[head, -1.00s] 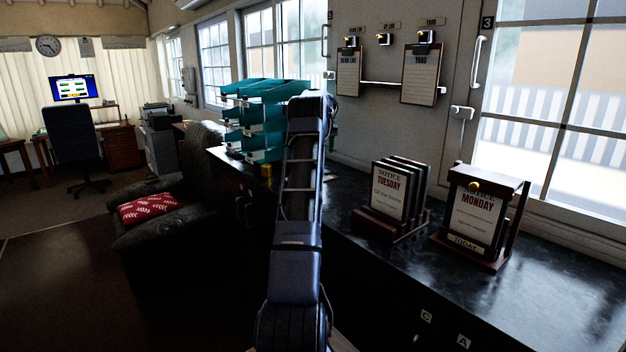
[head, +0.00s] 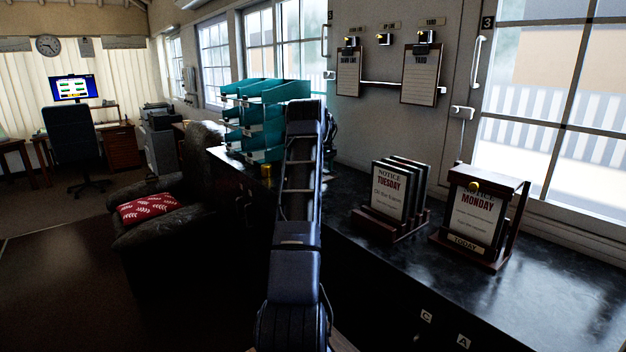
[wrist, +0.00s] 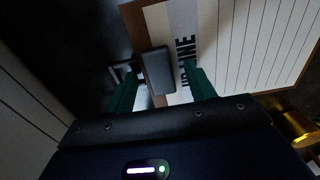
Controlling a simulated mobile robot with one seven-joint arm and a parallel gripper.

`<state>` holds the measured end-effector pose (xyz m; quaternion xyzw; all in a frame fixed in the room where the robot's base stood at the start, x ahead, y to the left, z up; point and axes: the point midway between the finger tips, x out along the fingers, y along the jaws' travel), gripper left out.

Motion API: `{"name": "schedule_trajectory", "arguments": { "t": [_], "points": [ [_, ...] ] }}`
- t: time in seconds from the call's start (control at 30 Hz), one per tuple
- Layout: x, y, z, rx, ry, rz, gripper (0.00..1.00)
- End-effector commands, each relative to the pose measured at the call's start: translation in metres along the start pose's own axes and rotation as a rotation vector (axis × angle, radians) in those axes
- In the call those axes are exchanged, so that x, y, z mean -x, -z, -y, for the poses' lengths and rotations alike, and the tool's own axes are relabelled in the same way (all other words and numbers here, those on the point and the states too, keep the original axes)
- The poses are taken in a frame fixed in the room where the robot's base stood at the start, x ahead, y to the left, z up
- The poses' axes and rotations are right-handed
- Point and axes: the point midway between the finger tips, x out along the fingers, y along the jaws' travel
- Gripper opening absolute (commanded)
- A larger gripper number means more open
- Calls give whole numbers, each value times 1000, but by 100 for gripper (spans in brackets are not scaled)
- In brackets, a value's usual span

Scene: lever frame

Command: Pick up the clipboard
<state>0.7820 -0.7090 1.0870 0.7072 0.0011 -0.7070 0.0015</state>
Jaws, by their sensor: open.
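In the wrist view a clipboard (wrist: 250,45) with a wooden edge, lined white paper and lettering ending in "LINE" lies ahead of my gripper. Its dark grey clip (wrist: 158,70) sits between the fingertips of my gripper (wrist: 160,80). The green fingers are apart, one on each side of the clip; I cannot tell whether they touch it. In the head view my arm hides this clipboard and most of my gripper. Two other clipboards hang on the wall: a left one (head: 348,73) and one marked "YARD" (head: 420,75). The middle hook (head: 384,40) is bare.
Teal stacked trays (head: 287,92) stand beside my arm on the dark counter (head: 520,290). A brass object (wrist: 292,125) is close to the gripper's right in the wrist view. Notice stands (head: 390,200) and (head: 482,215) occupy the counter at right. An armchair (head: 165,240) is left.

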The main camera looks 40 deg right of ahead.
Motion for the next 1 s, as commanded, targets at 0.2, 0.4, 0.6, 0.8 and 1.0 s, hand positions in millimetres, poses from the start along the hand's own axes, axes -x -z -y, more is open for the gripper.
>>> {"name": "schedule_trajectory", "arguments": {
  "t": [0.2, 0.4, 0.6, 0.8, 1.0],
  "points": [
    [0, 0, 0, 0, 0, 0, 45],
    [1, 0, 0, 0, 0, 0, 9],
    [1, 0, 0, 0, 0, -1, 9],
    [10, 0, 0, 0, -1, -2, 9],
    [45, 0, -1, -1, -2, -3, 9]
  ]
}}
